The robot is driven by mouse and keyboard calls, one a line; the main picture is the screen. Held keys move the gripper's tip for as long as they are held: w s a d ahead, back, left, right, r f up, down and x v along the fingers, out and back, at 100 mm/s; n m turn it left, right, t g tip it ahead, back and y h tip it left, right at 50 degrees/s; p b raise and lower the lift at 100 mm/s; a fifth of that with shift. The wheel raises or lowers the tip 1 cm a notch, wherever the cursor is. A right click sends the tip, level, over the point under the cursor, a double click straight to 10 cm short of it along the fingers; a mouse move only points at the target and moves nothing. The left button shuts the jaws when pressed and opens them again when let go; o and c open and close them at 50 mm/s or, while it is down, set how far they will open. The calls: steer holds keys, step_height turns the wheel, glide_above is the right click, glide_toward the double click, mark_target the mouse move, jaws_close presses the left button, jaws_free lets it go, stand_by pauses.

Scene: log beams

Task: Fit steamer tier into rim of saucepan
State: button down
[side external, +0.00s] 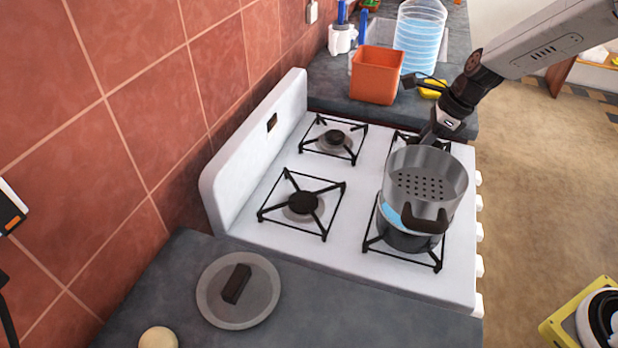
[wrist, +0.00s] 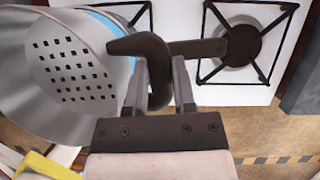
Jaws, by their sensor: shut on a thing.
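The steamer tier (side external: 428,178) is a grey metal cylinder with a perforated floor and dark handles. My gripper (side external: 430,138) is at its far side in the side view. In the wrist view my gripper (wrist: 160,92) is shut on a dark handle of the steamer tier (wrist: 70,75). The saucepan (side external: 408,240) stands on the front right burner, with a blue band showing at its left. The tier is directly over the saucepan and looks slightly tilted. It overlaps the saucepan's rim in view, so I cannot tell whether it is seated.
The white stove (side external: 335,258) has several black burner grates. A grey lid (side external: 262,302) with a dark handle lies on the near counter beside a pale round thing (side external: 158,338). An orange container (side external: 376,76) and a clear blue-striped container (side external: 420,40) stand on the far counter.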

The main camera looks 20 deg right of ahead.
steer(key=shift+f, duration=1.3)
jaws_free()
steer(key=shift+r, duration=0.1)
stand_by(0.4)
steer(key=v, duration=0.9)
steer(key=shift+r, duration=0.35)
steer(key=shift+s+d+r, duration=0.15)
steer(key=shift+s, duration=0.05)
stand_by(1.2)
steer(key=v, duration=0.9)
steer(key=shift+r, duration=0.3)
steer(key=shift+d, duration=0.1)
stand_by(0.6)
